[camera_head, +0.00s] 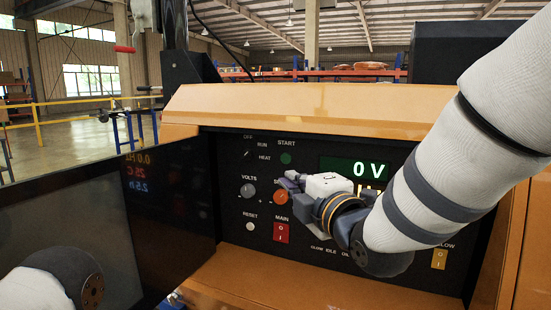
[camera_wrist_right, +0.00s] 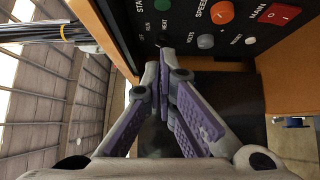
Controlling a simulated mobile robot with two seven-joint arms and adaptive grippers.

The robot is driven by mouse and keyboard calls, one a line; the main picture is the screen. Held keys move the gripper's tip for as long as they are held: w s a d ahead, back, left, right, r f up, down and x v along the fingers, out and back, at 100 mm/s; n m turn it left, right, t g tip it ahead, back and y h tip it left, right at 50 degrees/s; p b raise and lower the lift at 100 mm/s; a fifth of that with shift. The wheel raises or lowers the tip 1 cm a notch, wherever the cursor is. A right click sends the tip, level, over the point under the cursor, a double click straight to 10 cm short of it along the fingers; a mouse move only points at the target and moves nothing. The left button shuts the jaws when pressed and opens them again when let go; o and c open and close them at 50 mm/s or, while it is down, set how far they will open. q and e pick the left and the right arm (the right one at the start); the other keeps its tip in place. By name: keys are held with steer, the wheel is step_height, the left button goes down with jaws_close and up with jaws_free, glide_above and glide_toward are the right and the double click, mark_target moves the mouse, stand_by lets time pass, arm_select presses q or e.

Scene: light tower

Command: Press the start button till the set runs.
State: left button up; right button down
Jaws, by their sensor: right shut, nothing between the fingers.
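The green start button (camera_head: 286,158) is on the upper part of the black control panel (camera_head: 225,165), under the word START. It also shows at the top edge of the right wrist view (camera_wrist_right: 170,5). My right gripper (camera_head: 290,181) is in front of the panel, below the start button and over the orange speed knob (camera_head: 281,197). Its fingers are together and empty in the right wrist view (camera_wrist_right: 158,70). I cannot tell whether the tips touch the panel. The display (camera_head: 370,168) reads 0 V; its lower line is partly hidden. My left gripper is out of view.
A volts knob (camera_head: 248,190), a white reset button (camera_head: 250,226) and a red main switch (camera_head: 281,232) are near the start button. The orange hood (camera_head: 310,108) overhangs the panel.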

mark_target(286, 158)
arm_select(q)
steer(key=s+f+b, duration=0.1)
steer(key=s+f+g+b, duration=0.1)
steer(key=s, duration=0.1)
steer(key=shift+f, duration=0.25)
arm_select(e)
steer(key=w+d+x, duration=0.1)
steer(key=d+x, duration=0.1)
steer(key=x, duration=1)
steer(key=shift+w+d, duration=0.25)
steer(key=shift+d, duration=0.05)
